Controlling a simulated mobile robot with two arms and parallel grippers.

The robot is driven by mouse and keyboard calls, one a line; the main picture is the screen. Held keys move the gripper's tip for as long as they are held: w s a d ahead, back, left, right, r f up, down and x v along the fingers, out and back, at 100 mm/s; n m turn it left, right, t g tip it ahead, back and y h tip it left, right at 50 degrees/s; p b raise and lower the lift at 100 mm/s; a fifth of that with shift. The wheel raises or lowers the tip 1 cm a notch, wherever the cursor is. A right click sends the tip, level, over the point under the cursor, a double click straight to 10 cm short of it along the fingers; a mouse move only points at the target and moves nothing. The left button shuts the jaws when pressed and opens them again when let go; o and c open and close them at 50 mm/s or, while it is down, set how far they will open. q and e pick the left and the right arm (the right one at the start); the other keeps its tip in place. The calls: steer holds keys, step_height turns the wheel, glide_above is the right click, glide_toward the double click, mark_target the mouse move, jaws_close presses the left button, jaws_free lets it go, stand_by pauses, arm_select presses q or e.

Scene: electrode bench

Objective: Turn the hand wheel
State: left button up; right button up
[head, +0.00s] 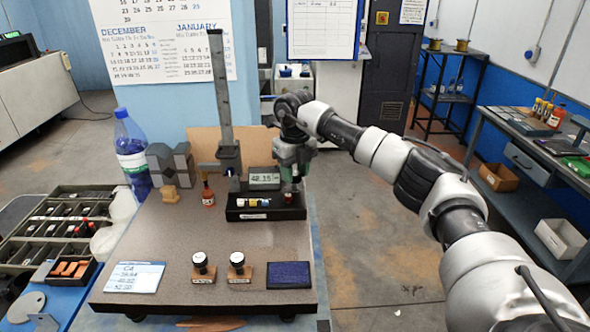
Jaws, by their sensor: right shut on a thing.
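My right gripper (290,182) comes in from the right and points down over the right end of a black tray (246,214). It is shut on a small dark red piece (288,198) at that end of the tray; the fingers partly hide the piece. A height gauge (222,95) with a tall upright column stands just left of the gripper, behind the tray. I cannot clearly make out a hand wheel; the small parts low on the gauge are too small to tell. My left gripper is not in view.
The tray holds small coloured cylinders. A digital display (264,178) stands behind it. On the stone plate (190,240) are two stamps (200,262), a dark blue pad (289,275), a note card (134,277), grey V-blocks (171,164) and a small red bottle (208,195). The plate's middle is clear.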

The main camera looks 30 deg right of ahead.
steer(key=m, duration=0.3)
steer(key=shift+r+m, duration=0.1)
steer(key=shift+m, duration=0.3)
steer(key=m+p, duration=0.1)
steer(key=m, duration=0.3)
steer(key=shift+m, duration=0.3)
steer(key=m, duration=0.4)
steer(key=shift+m+p, duration=0.5)
steer(key=shift+m, duration=1.5)
steer(key=shift+w, duration=0.1)
steer(key=o, duration=0.7)
steer(key=shift+o, duration=1.1)
